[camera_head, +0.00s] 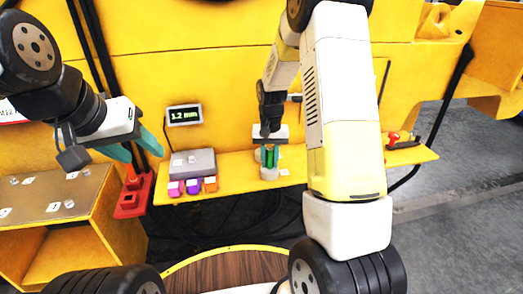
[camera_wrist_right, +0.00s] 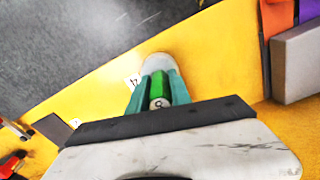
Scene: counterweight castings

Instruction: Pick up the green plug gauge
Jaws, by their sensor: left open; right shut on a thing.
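The green plug gauge (camera_head: 270,158) stands upright at a light grey round holder (camera_head: 269,173) on the yellow shelf. My right gripper (camera_head: 270,148) reaches down over it from above and is shut on it. In the right wrist view the gauge (camera_wrist_right: 159,88) sits between the teal fingertips, its numbered end facing the camera. The pale round holder (camera_wrist_right: 158,63) shows just beyond it. I cannot tell whether the gauge is clear of the holder. My left gripper (camera_head: 137,150) is open and empty, left of the shelf.
A grey box (camera_head: 191,163) with pink, purple and orange blocks (camera_head: 193,186) is on the shelf left of the holder. A display reading 1.2 mm (camera_head: 184,115) is behind. A red stand (camera_head: 131,197) is below my left gripper. Red-handled items (camera_head: 400,140) are at the shelf's right end.

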